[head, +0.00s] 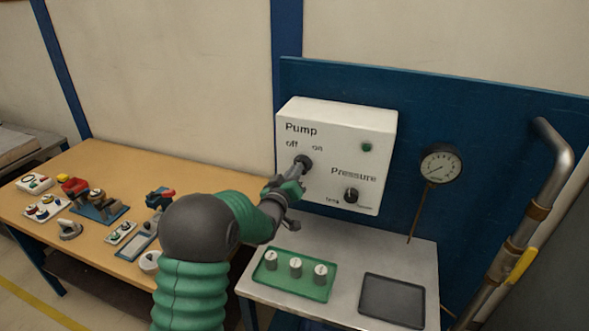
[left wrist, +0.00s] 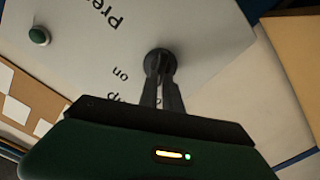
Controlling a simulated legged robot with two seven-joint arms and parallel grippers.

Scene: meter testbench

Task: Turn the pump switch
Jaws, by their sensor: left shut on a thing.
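My right gripper is not in view.
A pressure knob (head: 351,195) and green button (head: 367,147) are on the same box. A gauge (head: 441,163) stands to its right. A green tray (head: 292,275) with several weights and a dark tray (head: 392,301) lie on the bench. Metal piping (head: 520,220) rises at right.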

